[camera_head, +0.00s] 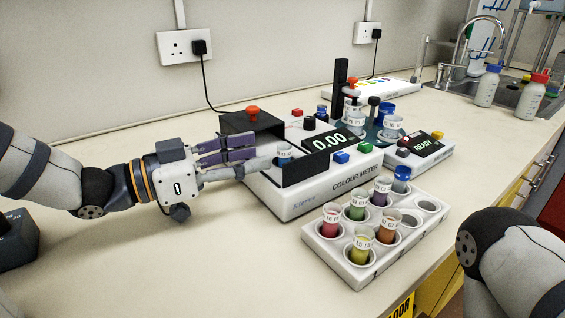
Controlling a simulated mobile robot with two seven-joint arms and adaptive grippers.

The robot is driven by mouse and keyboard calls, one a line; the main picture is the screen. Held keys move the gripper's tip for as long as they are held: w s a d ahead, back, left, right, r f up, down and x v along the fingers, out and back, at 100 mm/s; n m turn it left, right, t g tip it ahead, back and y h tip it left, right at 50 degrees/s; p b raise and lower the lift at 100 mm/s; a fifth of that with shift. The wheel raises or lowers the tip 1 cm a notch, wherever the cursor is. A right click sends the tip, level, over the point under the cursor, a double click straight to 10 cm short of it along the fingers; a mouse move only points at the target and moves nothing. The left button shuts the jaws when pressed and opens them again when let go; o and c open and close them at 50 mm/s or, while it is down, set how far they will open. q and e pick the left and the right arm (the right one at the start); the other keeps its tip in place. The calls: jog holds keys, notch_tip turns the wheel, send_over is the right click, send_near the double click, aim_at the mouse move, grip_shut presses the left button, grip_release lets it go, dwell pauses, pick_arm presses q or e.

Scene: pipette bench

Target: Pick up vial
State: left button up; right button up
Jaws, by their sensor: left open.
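A vial with a white label (285,152) sits in the well of the white colour meter (300,203), whose display reads 0.00. My left gripper (262,153) is open, its fingers pointing right, with the tips beside this vial. Whether they touch it I cannot tell. A white rack (348,275) in front of the meter holds several vials, among them a red one (330,224), a green one (357,208), a purple one (381,192), a yellow one (362,242) and an orange one (387,229). My right gripper is out of view; only part of my right arm shows at lower right.
A blue-capped vial (401,180) stands at the rack's back. Behind the meter are a device reading READY (424,148) and a dark teal carousel (373,134) with containers. Two capped bottles (487,88) stand by the sink. The bench (200,262) is clear at front left.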

aim_at(285, 145)
pick_arm(q)
jog(key=x, duration=0.7)
jog(key=shift+r, duration=0.1)
grip_shut()
